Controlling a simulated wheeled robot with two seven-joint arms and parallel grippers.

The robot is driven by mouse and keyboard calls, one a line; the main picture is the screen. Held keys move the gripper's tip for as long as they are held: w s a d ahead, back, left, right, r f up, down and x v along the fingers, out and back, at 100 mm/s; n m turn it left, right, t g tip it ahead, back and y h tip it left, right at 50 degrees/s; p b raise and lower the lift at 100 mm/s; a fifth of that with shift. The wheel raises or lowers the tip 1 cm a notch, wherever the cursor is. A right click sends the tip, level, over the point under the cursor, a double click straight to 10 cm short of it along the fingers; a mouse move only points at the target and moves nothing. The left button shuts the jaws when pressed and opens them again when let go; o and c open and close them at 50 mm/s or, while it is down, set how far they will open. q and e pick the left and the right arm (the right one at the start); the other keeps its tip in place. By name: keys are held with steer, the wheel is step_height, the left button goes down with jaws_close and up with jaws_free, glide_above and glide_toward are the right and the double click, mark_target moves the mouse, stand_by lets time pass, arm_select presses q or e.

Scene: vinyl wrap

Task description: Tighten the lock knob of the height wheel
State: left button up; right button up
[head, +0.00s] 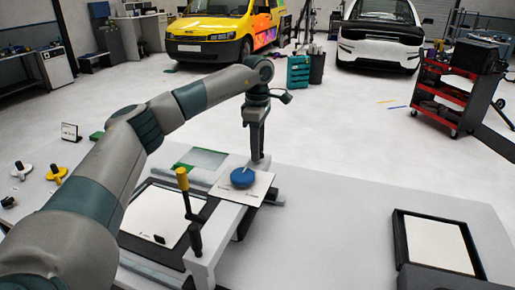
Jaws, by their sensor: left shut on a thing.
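The blue height wheel (242,177) sits on a pale, marked plate (262,188) on top of the grey machine frame. My left arm reaches in from the left and bends down at the wrist. My left gripper (257,155) points down at the back edge of the plate, just behind and right of the blue wheel. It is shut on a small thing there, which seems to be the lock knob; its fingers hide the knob. My right gripper is not in view.
A yellow-topped lever (182,180) stands on the frame left of the wheel. A white sheet (160,214) lies in a dark tray below my left arm. A black-framed tray (438,245) is at the right. The table between is clear.

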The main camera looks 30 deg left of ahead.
arm_select(q)
steer(key=shift+r+m, duration=0.15)
steer(key=shift+m, duration=0.25)
steer(key=o, duration=1.1)
steer(key=shift+c, duration=0.2)
